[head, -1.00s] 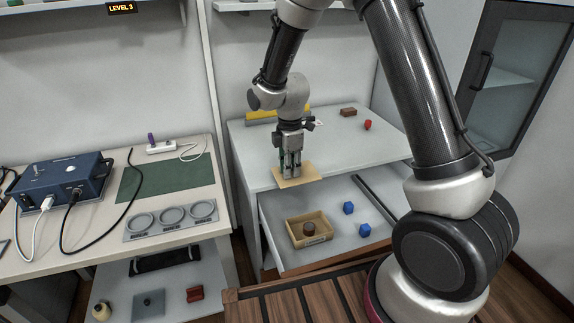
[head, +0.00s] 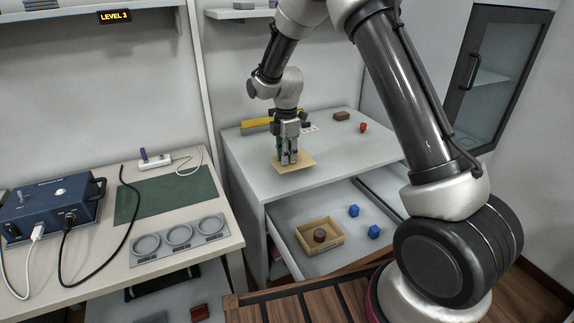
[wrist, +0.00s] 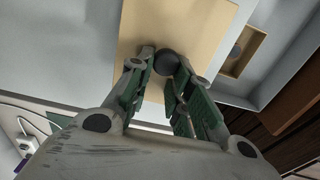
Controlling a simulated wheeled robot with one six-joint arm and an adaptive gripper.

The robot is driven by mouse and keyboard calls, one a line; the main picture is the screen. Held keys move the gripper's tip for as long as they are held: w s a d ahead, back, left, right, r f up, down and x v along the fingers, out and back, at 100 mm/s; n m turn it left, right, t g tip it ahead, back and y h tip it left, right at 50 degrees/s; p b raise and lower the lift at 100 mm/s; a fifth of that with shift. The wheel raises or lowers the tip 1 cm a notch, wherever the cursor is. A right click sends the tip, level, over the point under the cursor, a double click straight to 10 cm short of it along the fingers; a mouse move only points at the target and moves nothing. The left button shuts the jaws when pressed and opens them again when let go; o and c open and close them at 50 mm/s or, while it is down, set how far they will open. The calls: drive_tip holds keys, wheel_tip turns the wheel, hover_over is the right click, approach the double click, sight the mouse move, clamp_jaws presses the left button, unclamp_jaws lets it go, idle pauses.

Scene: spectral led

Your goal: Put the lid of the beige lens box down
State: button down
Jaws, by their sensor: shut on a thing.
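The beige lid (head: 300,165) is a flat board with a dark round knob (wrist: 166,62), seen in the wrist view. My gripper (head: 288,162) points down and is shut on the knob. The lid is level, over the grey top of the drawer cabinet (head: 345,160); I cannot tell whether it touches that surface. The beige lens box (head: 333,243) sits uncovered in the open drawer, with a dark round piece (head: 319,235) inside. Part of the box also shows in the wrist view (wrist: 256,46).
Two blue blocks (head: 354,210) lie in the drawer (head: 290,212) right of the box. A yellow object (head: 257,125), a brown block (head: 342,116) and a red piece (head: 363,127) stand towards the back of the cabinet top. The top's front right is clear.

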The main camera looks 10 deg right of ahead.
drive_tip(key=shift+f, duration=1.8)
drive_tip(key=shift+f, duration=0.1)
drive_tip(key=c, duration=1.3)
unclamp_jaws()
